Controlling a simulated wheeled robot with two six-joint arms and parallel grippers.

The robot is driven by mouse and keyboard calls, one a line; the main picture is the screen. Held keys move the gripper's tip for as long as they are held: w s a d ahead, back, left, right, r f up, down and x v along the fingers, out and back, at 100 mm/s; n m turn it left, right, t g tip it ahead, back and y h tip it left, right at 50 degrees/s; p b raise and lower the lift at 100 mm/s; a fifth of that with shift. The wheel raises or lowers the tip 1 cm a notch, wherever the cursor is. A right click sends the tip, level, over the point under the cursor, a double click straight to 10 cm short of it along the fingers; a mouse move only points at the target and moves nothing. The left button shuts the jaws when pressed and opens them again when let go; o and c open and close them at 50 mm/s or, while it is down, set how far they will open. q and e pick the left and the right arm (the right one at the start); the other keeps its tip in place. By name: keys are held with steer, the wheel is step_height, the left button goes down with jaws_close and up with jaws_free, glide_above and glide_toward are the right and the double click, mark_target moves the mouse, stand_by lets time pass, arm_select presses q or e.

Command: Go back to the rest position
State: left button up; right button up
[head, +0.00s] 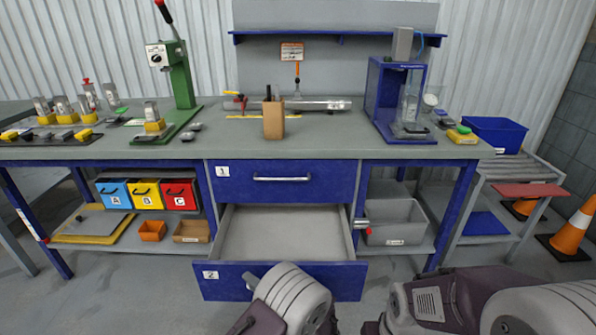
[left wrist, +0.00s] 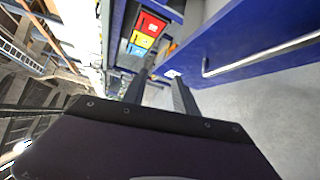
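My left gripper (left wrist: 160,92) shows in the left wrist view with its two dark fingers apart and nothing between them. It is in front of the workbench, near a blue drawer front with a long handle. In the head view, parts of my arms fill the bottom edge, and the left fingers cannot be made out clearly. My right gripper's fingers are not in view. The lower drawer 2 (head: 215,278) of the bench stands pulled out and looks empty. The upper drawer 1 (head: 327,184) is shut.
The bench top (head: 340,146) carries a green press (head: 181,83), a brown box (head: 273,120) and a blue-framed fixture (head: 376,98). Coloured bins (head: 147,194) and a grey bin (head: 395,221) sit below. A roller table (head: 515,170) and orange cone (head: 573,232) stand right.

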arm_select(q)
steer(key=s+a+r+n+g, duration=0.35)
steer(key=a+n+g, duration=0.2)
steer(key=a, duration=0.25)
steer(key=s+a+r+n+g, duration=0.3)
steer(key=s+a+n+g, duration=0.15)
steer(key=a+n, duration=0.3)
steer(key=s+f+n+g+h, duration=0.25)
steer(key=s+n+h, duration=0.35)
steer(key=s+n, duration=0.75)
steer(key=w+d+f+n+t+h, duration=0.1)
steer(key=d+f+n+t+h, duration=0.15)
steer(key=d+n+h, duration=0.7)
step_height(320, 180, up, 25)
steer(key=n+y+p, duration=0.4)
steer(key=n+p, duration=0.2)
steer(key=p, duration=1.8)
steer(key=shift+w+d+n+p, duration=0.15)
steer(key=shift+w+n+p, duration=0.15)
steer(key=shift+w, duration=0.05)
